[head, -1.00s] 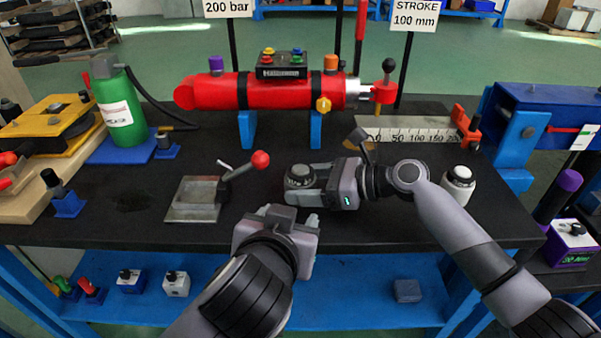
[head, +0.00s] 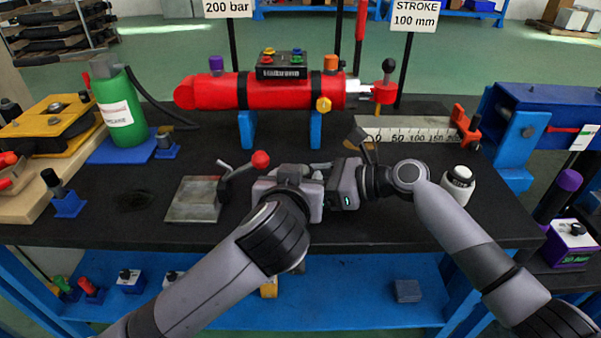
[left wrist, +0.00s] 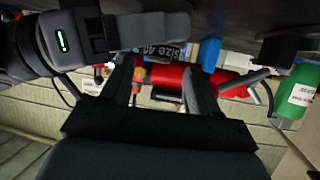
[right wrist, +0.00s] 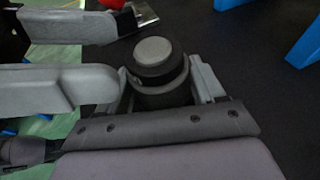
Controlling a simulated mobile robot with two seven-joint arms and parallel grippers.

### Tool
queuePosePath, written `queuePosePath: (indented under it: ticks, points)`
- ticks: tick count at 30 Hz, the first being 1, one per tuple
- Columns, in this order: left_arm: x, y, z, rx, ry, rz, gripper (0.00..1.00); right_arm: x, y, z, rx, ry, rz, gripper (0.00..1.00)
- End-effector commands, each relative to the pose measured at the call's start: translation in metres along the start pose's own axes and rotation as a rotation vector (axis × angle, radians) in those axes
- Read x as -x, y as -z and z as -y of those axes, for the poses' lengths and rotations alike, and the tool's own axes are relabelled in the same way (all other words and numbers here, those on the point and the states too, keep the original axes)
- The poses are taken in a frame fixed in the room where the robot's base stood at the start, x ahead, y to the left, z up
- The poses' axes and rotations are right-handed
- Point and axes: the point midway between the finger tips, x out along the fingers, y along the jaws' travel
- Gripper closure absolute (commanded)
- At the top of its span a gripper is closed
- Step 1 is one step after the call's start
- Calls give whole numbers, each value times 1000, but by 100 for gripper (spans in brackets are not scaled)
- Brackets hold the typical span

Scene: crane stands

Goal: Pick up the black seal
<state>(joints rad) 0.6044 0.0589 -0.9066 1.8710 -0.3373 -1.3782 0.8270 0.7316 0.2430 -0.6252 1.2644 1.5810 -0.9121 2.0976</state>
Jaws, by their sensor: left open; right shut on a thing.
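The black seal (right wrist: 157,65) is a dark round piece with a grey top disc in the right wrist view. My right gripper (right wrist: 158,85) is shut on it, one finger on each side. In the left wrist view the seal (left wrist: 165,50) shows white "SIZE 40" lettering. My left gripper (left wrist: 157,66) is open, its fingers pointing towards the seal; whether they touch it I cannot tell. In the head view my left gripper (head: 318,190) faces my right gripper (head: 342,184) closely, and the two hide the seal.
A metal plate (head: 193,200) with a red-knobbed lever (head: 260,159) lies left of the grippers. A red cylinder (head: 215,92) on blue stands is behind. The table's front centre is clear.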

Motion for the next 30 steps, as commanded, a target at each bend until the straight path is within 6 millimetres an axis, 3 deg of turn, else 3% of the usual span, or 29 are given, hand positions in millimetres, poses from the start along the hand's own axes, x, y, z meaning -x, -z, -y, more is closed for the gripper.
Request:
queuePosePath:
  ticks: [9,18,21,30]
  points:
    - [-34,-1,-1,-2,1,0,39,0,0,0,0,0,1,59]
    - [-37,-3,-1,-1,0,3,39,0,-1,0,1,-1,1,59]
    - [-37,-3,-1,-2,1,4,72,0,-1,-1,1,-2,1,59]
    - [-37,-3,0,-2,1,6,75,0,-1,-1,1,-2,2,59]
